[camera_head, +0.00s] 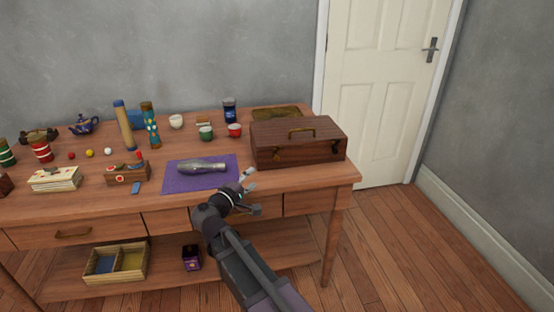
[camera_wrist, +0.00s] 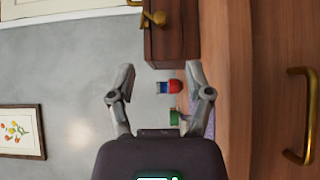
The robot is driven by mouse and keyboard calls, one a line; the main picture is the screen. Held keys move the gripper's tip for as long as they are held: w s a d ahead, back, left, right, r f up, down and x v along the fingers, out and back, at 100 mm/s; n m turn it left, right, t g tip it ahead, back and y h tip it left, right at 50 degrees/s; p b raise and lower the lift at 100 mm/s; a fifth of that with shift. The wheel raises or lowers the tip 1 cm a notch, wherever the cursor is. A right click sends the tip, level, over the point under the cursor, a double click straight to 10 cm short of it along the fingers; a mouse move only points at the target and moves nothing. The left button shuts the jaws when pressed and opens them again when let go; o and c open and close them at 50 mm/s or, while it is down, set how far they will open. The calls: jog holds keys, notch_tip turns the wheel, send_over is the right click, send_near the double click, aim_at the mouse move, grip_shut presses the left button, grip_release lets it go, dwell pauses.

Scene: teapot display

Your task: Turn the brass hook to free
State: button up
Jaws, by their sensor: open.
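A dark wooden box (camera_head: 296,146) with a brass handle on its lid stands shut at the right end of the table. In the wrist view, which is turned sideways, the box (camera_wrist: 178,42) shows at the top. A small brass fitting, which looks like the hook (camera_wrist: 156,18), sits on it near the lid edge. My gripper (camera_head: 253,190) is at the table's front edge, left of and in front of the box.
Red (camera_head: 235,130) and green cups (camera_head: 206,133) stand behind. A drawer handle (camera_wrist: 302,115) shows in the wrist view. The floor right of the table is clear.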

aim_at(275, 159)
jog(key=shift+w, duration=0.1)
jog(key=shift+x, duration=6.85)
grip_shut()
